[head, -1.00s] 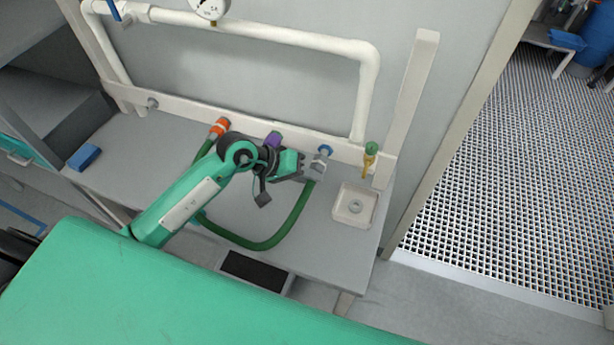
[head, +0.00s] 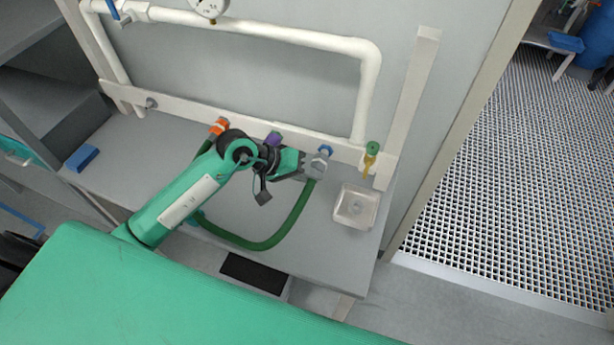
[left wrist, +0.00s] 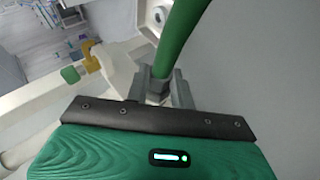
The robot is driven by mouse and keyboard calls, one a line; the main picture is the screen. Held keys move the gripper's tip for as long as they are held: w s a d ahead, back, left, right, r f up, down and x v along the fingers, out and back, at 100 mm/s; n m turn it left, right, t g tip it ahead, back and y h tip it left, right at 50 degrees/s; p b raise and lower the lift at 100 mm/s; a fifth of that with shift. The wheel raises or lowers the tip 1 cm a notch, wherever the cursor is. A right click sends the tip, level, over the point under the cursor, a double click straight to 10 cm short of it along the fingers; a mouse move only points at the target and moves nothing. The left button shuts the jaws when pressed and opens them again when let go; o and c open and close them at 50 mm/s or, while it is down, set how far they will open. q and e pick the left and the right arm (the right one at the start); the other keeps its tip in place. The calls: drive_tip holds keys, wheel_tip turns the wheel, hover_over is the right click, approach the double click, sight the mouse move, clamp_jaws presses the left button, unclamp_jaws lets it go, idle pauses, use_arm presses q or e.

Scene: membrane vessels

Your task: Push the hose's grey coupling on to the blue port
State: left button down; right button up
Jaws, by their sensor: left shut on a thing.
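My left gripper (head: 313,166) is shut on the grey coupling (head: 321,160) at the end of the green hose (head: 297,218). The blue port (head: 326,149) is on the white rail, just beyond the coupling. The two look very close or touching; I cannot tell whether the coupling is on the port. In the left wrist view the fingers (left wrist: 160,92) grip the coupling (left wrist: 159,82), and the hose (left wrist: 182,38) rises from it. The port is hidden there. The hose loops down over the bench to an orange fitting at left. My right gripper is not in view.
A purple port (head: 273,138) and an orange fitting (head: 218,126) sit left on the rail (head: 180,112). A green-topped yellow fitting (head: 371,158) is at right, above a white square tray (head: 343,214). A blue block (head: 82,158) lies at the bench's left.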

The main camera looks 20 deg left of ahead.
use_arm(q)
drive_tip(key=shift+w+b, duration=0.6)
drive_tip(key=shift+w, duration=0.25)
drive_tip(key=c, duration=1.1)
unclamp_jaws()
drive_tip(key=shift+b+v, duration=2.6)
drive_tip(key=shift+v, duration=4.25)
